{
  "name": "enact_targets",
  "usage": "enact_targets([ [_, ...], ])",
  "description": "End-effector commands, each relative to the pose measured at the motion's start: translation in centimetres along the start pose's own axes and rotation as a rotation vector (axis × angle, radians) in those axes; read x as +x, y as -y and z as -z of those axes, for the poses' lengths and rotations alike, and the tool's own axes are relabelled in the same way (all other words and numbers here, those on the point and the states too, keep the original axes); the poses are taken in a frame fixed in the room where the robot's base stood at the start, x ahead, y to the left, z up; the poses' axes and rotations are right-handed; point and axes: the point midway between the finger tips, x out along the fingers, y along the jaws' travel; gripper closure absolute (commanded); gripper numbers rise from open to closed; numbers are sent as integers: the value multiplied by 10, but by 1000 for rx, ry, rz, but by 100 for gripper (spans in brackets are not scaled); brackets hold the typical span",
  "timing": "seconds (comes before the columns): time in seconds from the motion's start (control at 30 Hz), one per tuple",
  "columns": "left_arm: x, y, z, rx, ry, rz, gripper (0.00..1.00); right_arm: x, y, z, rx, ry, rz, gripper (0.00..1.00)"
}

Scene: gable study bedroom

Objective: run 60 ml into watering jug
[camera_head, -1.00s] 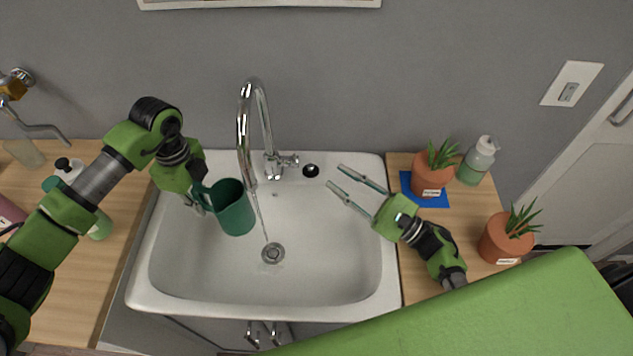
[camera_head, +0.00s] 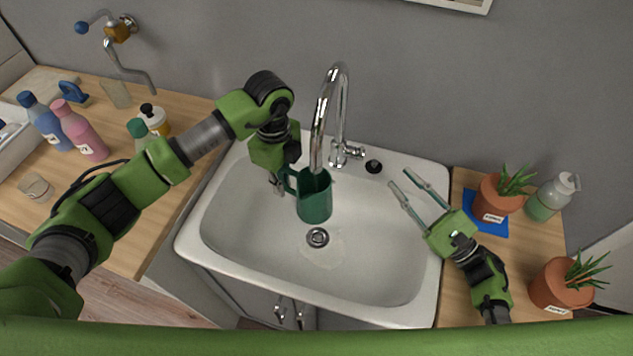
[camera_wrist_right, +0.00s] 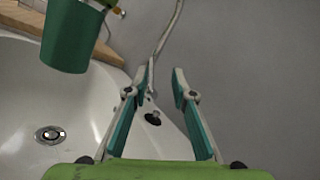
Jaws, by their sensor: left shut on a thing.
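The green watering jug (camera_head: 315,200) hangs upright over the sink basin, with its mouth under the tap spout (camera_head: 317,150). It also shows at upper left in the right wrist view (camera_wrist_right: 70,38). My left gripper (camera_head: 281,187) is shut on the jug's handle side. The chrome tap stands at the sink's back rim, with its handle (camera_head: 350,152) to the right of the spout. No stream shows below the spout now; the jug's inside and water level cannot be made out. My right gripper (camera_head: 411,187) is open and empty above the basin's right side.
The white sink (camera_head: 395,270) has a drain (camera_head: 317,237) below the jug. Potted plants (camera_head: 493,200) (camera_head: 562,283) and a soap bottle (camera_head: 553,197) stand on the right counter. Several bottles (camera_head: 80,132) crowd the left counter near my left arm. A black plug (camera_head: 374,166) sits on the rim.

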Motion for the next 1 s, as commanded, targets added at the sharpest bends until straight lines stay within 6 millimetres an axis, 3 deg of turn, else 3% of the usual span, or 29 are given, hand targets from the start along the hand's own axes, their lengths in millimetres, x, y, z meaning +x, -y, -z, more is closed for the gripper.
enact_targets([
  [0.2, -1, 1, -47, -8, 3, 0, 100, 0, 0, 0, 0, 0, 0, 76],
  [0.33, -1, 1, -65, -6, 2, 1, 100, 0, 0, 0, 0, 0, 0, 76],
  [0.6, -1, 2, -67, -2, 1, 2, 100, 0, 0, 0, 0, 0, 0, 76],
  [0.7, 0, 1, -67, -2, 1, 1, 100, 0, 0, 0, 8, -1, 0, 100],
  [0.77, -1, 1, -67, -2, 1, 1, 100, 0, 0, 0, 31, -2, -1, 100],
  [1.0, -1, 1, -67, -2, 1, 1, 100, -3, -5, -1, 337, -22, -1, 100],
])
